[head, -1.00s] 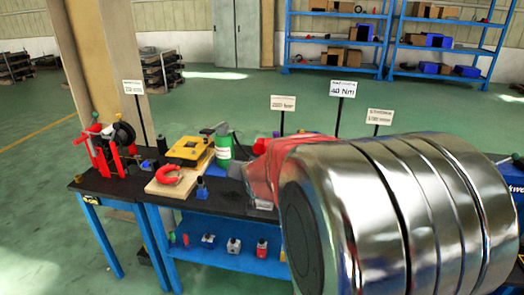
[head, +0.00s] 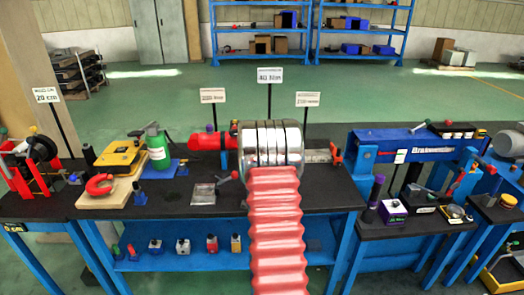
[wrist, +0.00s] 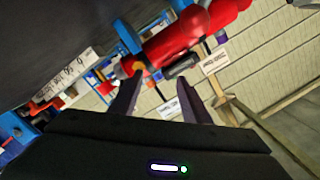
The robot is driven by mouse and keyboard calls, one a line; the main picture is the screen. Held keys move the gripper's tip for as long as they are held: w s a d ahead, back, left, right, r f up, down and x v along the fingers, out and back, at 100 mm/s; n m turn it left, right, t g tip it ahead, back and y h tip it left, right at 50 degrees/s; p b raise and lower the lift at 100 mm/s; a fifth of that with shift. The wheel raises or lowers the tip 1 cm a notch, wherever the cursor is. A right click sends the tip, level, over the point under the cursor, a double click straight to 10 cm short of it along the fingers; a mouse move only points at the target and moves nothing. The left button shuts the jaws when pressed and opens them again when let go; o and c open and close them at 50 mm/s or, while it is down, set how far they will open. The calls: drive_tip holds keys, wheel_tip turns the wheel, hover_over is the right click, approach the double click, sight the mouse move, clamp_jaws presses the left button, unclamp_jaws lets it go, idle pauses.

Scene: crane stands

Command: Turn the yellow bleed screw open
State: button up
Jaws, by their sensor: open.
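A red cylinder (head: 207,141) lies on the black bench top in the head view, left of my arm's silver rings, with a small dark part on top. A red cylinder also shows large in the wrist view (wrist: 180,42), beyond my fingertips. The cylinder is beyond the fingers; I cannot tell the gap. My arm hides the gripper in the head view.
A green bottle (head: 157,148), a yellow box (head: 118,156) and a red horseshoe-shaped piece (head: 99,184) stand left on the bench. Signs on thin posts, one the middle sign (head: 270,75), rise behind. A blue beam (head: 415,145) and small tools crowd the right.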

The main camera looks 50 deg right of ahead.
drive_tip(key=shift+m+h, duration=0.7)
drive_tip(key=s+d+f, duration=0.1)
drive_tip(key=d, duration=0.1)
drive_tip(key=s+d+f, duration=0.1)
drive_tip(key=s, duration=0.1)
drive_tip(key=shift+d+f, duration=0.35)
drive_tip(key=shift+f, duration=0.05)
drive_tip(key=shift+x, duration=6.85)
drive_tip(key=shift+f, duration=0.15)
drive_tip(key=shift+c, duration=0.5)
drive_tip(key=c, duration=0.9)
drive_tip(key=shift+a, duration=0.2)
drive_tip(key=shift+c, duration=0.2)
drive_tip(key=shift+d, duration=0.2)
